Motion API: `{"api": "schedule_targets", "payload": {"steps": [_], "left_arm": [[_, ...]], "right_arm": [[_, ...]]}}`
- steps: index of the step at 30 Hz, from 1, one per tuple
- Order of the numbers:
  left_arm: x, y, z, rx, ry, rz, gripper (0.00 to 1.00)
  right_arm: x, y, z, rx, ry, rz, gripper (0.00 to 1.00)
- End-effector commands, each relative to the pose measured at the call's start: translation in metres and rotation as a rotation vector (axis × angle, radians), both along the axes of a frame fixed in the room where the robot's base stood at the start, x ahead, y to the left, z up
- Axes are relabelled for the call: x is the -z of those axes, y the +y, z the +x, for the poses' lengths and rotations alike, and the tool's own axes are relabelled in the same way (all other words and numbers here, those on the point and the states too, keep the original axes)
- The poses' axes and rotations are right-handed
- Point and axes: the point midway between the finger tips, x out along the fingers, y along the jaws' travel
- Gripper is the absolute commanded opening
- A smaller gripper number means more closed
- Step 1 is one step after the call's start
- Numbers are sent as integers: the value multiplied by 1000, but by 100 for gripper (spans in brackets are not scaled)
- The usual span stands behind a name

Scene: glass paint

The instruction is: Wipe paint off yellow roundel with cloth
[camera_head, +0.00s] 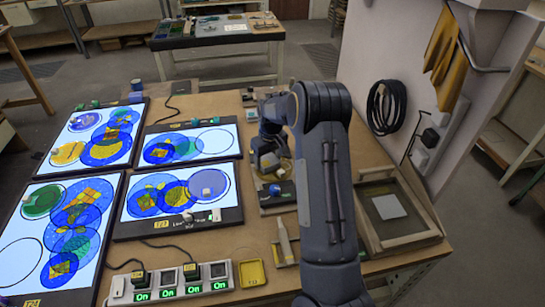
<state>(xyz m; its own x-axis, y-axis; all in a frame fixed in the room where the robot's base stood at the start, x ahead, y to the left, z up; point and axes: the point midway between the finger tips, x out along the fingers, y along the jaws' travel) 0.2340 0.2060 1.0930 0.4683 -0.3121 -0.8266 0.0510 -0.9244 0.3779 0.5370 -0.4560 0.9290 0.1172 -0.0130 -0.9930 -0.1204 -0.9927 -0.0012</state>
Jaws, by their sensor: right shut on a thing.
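A yellow roundel (68,153) lies on the lit panel at the far left, with a small pale block at its edge. I cannot tell at this size whether there is paint on it. My right gripper (266,158) is at the middle of the bench, right of the lit panels and well away from the yellow roundel. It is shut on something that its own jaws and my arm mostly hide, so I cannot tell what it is. I cannot make out a wiping cloth on the bench. My left gripper is not in view.
Several lit panels (127,235) with coloured glass fill the left of the bench. A switch box (180,282), a yellow dish (252,273) and a wooden frame (409,240) stand nearer the front. Yellow fabric (445,55) hangs on the right wall beside a coiled cable (387,107).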

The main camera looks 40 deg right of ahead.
Motion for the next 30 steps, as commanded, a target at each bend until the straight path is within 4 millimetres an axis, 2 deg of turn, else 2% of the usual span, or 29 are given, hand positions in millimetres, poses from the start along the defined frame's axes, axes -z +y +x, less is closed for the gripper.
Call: {"api": "schedule_targets", "payload": {"steps": [6,11,30], "left_arm": [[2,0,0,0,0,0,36],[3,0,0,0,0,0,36],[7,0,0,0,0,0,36]], "right_arm": [[-1,18,3,-1,-3,0,45],[-1,24,4,1,-3,-1,45],[2,-13,-2,1,-2,-2,45]]}}
